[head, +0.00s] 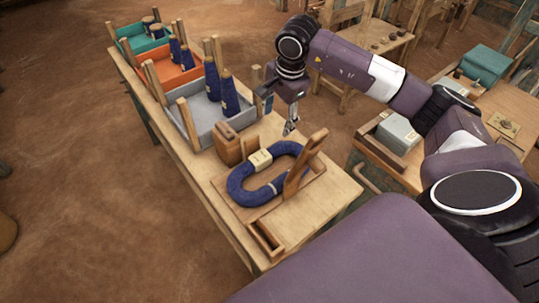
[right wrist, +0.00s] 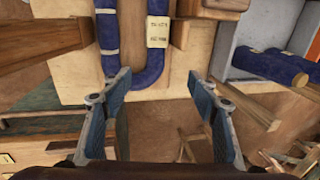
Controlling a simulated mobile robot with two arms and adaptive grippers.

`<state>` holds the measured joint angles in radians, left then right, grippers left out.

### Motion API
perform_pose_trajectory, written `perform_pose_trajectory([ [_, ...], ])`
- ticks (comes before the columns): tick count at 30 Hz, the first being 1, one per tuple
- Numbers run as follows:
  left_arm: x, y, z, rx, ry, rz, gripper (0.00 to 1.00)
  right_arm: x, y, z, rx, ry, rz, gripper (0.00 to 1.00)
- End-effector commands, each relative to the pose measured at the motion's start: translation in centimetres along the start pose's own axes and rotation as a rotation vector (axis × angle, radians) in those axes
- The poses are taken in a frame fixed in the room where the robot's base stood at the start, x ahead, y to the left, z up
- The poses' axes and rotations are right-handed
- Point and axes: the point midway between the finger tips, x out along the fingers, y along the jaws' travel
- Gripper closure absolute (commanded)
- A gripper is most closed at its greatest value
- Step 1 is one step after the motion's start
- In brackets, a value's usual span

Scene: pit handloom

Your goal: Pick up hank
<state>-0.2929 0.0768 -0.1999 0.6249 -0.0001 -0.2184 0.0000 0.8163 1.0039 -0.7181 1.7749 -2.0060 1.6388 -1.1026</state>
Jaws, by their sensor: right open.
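The hank (head: 236,184) is a thick dark-blue loop with a cream label. It lies on a wooden board (head: 310,188) at the near end of the long table. In the right wrist view the hank (right wrist: 156,55) shows at the top, with its label and curved end towards the gripper. My right gripper (head: 281,114) is open and empty, above the table's right edge and apart from the hank. Its two blue-padded fingers (right wrist: 159,86) are spread, with the hank's curved end beyond and between them. My left gripper is not in view.
A wooden upright (head: 305,160) leans up beside the hank. A brown wooden block (head: 236,144) stands behind it. Grey (head: 205,132), orange (head: 159,82) and teal (head: 126,49) trays with blue cones line the table. A side table (head: 385,172) with a grey box stands right.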

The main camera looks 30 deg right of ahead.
Motion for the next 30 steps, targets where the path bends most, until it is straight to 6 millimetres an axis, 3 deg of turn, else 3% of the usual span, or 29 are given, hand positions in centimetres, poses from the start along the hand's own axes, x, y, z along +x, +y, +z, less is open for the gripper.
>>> perform_pose_trajectory([
  [1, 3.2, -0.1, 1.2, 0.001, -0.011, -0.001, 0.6, 3.2, 0.7, 0.0, 0.0, 0.001, 0.001, 0.46],
  [3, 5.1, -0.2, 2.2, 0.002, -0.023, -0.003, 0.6, 5.1, 1.0, 0.0, 0.0, 0.001, 0.001, 0.46],
  [10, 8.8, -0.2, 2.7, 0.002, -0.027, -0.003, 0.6, 8.7, 1.7, 0.0, 0.001, -0.001, 0.0, 0.46],
  [20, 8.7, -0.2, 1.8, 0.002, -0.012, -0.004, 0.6, 10.8, 1.8, 0.1, 0.001, -0.004, 0.003, 0.46],
  [30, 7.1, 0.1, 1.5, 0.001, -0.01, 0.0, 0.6, 15.3, 1.8, 0.0, 0.002, -0.005, 0.004, 0.46],
])
